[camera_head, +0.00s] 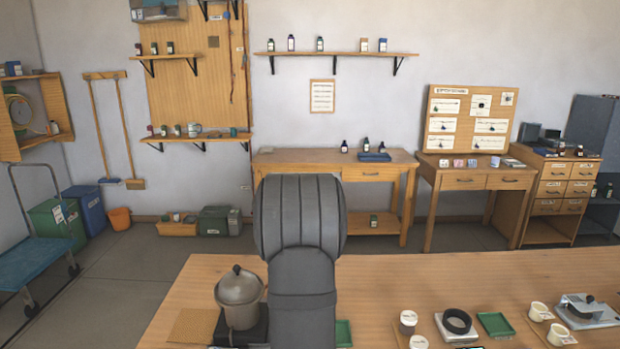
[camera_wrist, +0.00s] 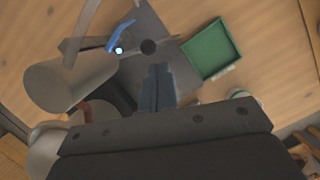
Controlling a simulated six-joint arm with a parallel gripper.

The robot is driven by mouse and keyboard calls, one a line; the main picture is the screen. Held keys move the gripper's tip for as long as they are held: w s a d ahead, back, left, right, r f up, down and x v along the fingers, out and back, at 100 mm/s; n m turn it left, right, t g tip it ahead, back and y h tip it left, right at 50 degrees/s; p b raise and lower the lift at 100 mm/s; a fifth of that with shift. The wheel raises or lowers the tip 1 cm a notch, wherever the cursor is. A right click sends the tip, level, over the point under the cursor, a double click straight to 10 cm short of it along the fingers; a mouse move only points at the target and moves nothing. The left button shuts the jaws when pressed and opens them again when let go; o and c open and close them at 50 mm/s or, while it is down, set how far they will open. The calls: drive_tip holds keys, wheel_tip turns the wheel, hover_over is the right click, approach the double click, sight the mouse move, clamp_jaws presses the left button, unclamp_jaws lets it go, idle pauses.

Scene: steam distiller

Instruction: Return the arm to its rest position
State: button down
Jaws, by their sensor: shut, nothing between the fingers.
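My gripper (camera_wrist: 158,88) shows in the wrist view with its two dark fingers together and nothing between them. It points over the wooden table (camera_wrist: 265,60), beside a green tray (camera_wrist: 212,50) and a grey sheet or plate (camera_wrist: 158,22). A grey vessel (camera_wrist: 65,85) is at the left of that view, apart from the fingers as far as I can tell. In the head view my grey arm stands upright at the middle, and my gripper is hidden behind it.
A lidded grey pot (camera_head: 240,290) stands on a dark base close to my arm's left. On the right of the table are a black ring (camera_head: 456,321), another green tray (camera_head: 495,324), white cups (camera_head: 408,322) and a metal device (camera_head: 588,310). Bare wood lies between.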

drive_tip(key=s+a+f+m+g+h, duration=0.1)
drive_tip(key=a+m+g, duration=0.1)
drive_tip(key=a+m, duration=0.5)
drive_tip(key=shift+s+a+f+m+h, duration=0.3)
drive_tip(key=shift+s+m+h, duration=0.1)
drive_tip(key=shift+m, duration=0.8)
